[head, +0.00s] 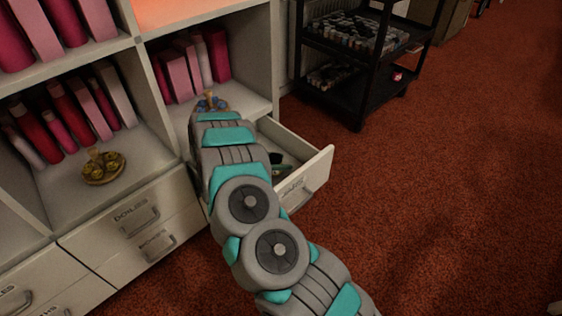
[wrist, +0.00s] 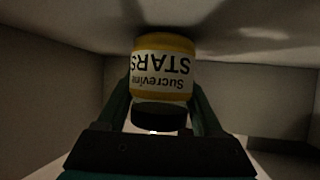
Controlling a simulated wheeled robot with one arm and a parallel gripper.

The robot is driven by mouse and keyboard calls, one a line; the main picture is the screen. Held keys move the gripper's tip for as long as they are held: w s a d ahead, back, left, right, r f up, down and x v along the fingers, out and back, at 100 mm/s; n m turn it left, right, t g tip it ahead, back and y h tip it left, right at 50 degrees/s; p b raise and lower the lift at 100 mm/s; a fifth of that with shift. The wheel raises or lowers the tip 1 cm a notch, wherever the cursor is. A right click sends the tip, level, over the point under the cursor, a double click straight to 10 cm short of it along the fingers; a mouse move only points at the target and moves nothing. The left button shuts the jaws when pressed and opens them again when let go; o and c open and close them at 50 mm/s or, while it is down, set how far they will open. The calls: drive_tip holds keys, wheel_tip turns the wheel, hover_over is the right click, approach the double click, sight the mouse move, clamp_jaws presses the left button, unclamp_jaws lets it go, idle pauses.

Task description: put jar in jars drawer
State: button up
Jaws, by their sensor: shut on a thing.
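The jar (wrist: 163,72), with a yellow body, a white "Sucrevine STARS" label and a dark lid, is between the two fingers of my gripper (wrist: 162,92) in the wrist view. The gripper is shut on it. The label reads upside down, and the lid is on the near side. Pale walls and a shadowed pale surface surround the jar; I cannot tell whether it touches that surface. In the head view an open drawer (head: 318,172) sticks out at the shelf's right end, its front label partly hidden by my arm. The jar is hidden there.
Pink and red books stand in the shelf compartments. A gold ornament (head: 103,167) and a small bluish one (head: 209,102) sit on the shelves. Shut drawers (head: 137,222) lie at left. A black cart (head: 352,60) stands behind; red carpet (head: 450,200) is clear at right.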

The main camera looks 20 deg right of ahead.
drive_tip(key=shift+f, duration=0.15)
drive_tip(key=o, duration=1.5)
drive_tip(key=shift+c, duration=0.2)
drive_tip(key=shift+r, duration=0.2)
drive_tip(key=v, duration=0.7)
drive_tip(key=shift+a, duration=0.25)
